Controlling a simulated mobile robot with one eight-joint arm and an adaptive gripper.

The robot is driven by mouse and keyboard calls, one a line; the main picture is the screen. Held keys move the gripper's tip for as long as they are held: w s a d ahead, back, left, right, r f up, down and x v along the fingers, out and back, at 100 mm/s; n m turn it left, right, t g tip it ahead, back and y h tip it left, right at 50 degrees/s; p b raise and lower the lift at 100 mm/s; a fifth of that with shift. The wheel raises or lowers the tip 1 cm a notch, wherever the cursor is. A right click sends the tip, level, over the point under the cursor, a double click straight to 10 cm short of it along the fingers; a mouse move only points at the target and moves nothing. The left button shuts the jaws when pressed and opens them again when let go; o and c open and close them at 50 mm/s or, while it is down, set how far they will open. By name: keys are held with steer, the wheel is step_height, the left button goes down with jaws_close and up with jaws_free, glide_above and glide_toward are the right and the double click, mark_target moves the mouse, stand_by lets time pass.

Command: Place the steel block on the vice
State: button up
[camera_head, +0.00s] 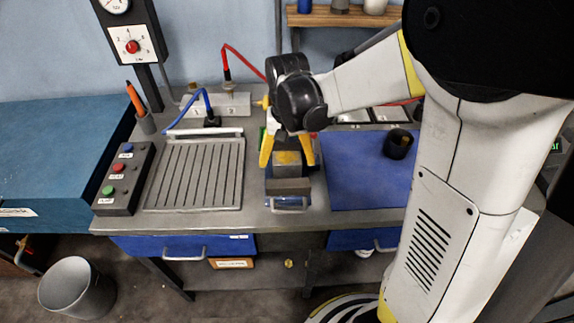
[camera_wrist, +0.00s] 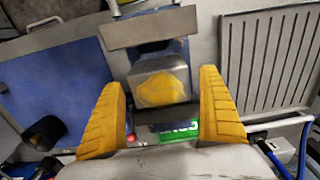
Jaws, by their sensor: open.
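The steel block (camera_head: 287,158) is a grey metal block with a yellow patch on its face. It sits at the blue vice (camera_head: 288,187), just behind the grey front jaw. In the wrist view the block (camera_wrist: 158,85) lies between the vice's grey front jaw (camera_wrist: 150,28) and a darker bar behind it. How it rests underneath is hidden. My gripper (camera_head: 288,163) is open, with one yellow finger on each side of the block. In the wrist view, gaps show between the fingers (camera_wrist: 160,82) and the block.
A grooved plate (camera_head: 194,172) and a button box (camera_head: 123,178) lie left of the vice. A blue mat (camera_head: 366,172) with a dark cup (camera_head: 398,144) lies to the right. Behind are a terminal box (camera_head: 222,105) with red and blue cables and a gauge stand (camera_head: 132,45).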

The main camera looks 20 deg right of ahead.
mark_target(288, 159)
step_height(288, 159, up, 8)
steer(key=shift+f+p, duration=0.1)
steer(key=shift+p, duration=0.85)
steer(key=shift+s+r, duration=0.2)
steer(key=shift+r, duration=0.15)
steer(key=s+r+n+t, duration=0.3)
steer(key=s+r+t, duration=0.2)
steer(key=s, duration=0.7)
steer(key=shift+s+n+t, duration=0.15)
steer(key=shift+n+t, duration=0.15)
steer(key=shift+t, duration=0.8)
